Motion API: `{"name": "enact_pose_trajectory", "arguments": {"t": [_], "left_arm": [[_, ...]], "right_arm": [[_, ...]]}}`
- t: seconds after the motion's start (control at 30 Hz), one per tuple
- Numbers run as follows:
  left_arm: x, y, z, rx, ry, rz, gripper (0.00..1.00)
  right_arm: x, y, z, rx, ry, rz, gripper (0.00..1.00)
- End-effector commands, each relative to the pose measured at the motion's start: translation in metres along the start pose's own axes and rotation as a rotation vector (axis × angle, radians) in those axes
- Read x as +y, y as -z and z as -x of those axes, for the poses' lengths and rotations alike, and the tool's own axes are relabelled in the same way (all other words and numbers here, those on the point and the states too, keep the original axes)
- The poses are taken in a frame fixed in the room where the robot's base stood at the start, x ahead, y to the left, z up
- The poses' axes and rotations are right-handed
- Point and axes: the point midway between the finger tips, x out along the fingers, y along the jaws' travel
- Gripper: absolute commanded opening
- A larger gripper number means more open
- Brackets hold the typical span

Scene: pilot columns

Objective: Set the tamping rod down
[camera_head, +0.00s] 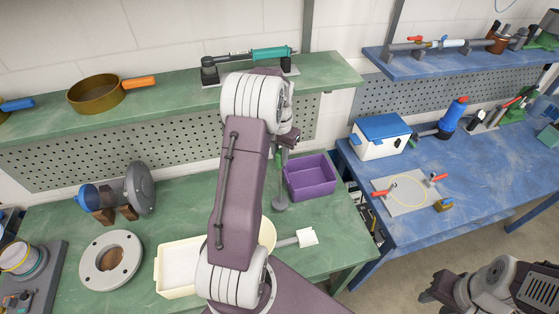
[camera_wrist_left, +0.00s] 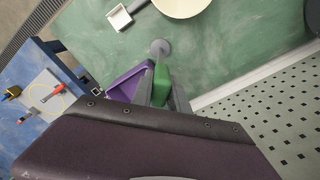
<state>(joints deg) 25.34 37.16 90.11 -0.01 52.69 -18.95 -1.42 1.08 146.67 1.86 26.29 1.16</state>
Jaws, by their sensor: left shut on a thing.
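The tamping rod has a green grip (camera_wrist_left: 160,84) and a round grey foot, its foot (camera_head: 281,205) pointing down over the green bench. My left gripper (camera_head: 284,145) is shut on the green grip, partly hidden behind my own arm in the head view. In the left wrist view my left gripper's fingers (camera_wrist_left: 162,88) stand on either side of the grip, and the grey foot (camera_wrist_left: 160,47) shows beyond it. The rod looks roughly upright. I cannot tell whether the foot touches the bench. My right gripper (camera_head: 434,291) is at the bottom right, empty, its jaw opening unclear.
A purple bin (camera_head: 310,177) stands just right of the rod. A white-headed scoop (camera_head: 306,237), a cream round dish (camera_head: 267,234) and a cream tray (camera_head: 168,272) lie nearer. A green shelf (camera_head: 330,72) hangs above. Bare green bench (camera_head: 335,222) lies below the bin.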

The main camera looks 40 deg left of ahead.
Motion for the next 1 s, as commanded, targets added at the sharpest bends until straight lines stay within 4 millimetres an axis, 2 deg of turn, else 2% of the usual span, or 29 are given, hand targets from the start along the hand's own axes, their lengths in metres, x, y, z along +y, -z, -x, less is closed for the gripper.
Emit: {"name": "enact_pose_trajectory", "arguments": {"t": [0.27,0.5,0.87,0.9,0.97,1.0], "left_arm": [[-0.006,0.005,-0.009,-0.001,0.000,0.000,0.00],[-0.006,0.005,-0.042,-0.002,-0.001,0.000,0.00],[-0.006,0.005,-0.049,0.001,0.000,0.000,0.00],[-0.006,0.005,-0.049,0.000,0.000,0.000,0.26],[-0.006,0.005,-0.049,0.000,0.000,0.000,0.42],[-0.006,0.005,-0.049,0.000,0.000,0.000,0.42]], "right_arm": [[0.000,0.001,0.006,0.000,0.000,0.000,0.36],[0.000,0.002,0.021,0.000,0.000,0.000,0.36],[0.000,0.002,0.016,0.000,0.000,0.000,0.36],[0.000,0.002,0.017,0.000,0.000,0.000,0.36],[0.000,0.002,0.017,0.000,0.000,0.000,0.36],[0.000,0.002,0.017,0.000,0.000,0.000,0.36]]}}
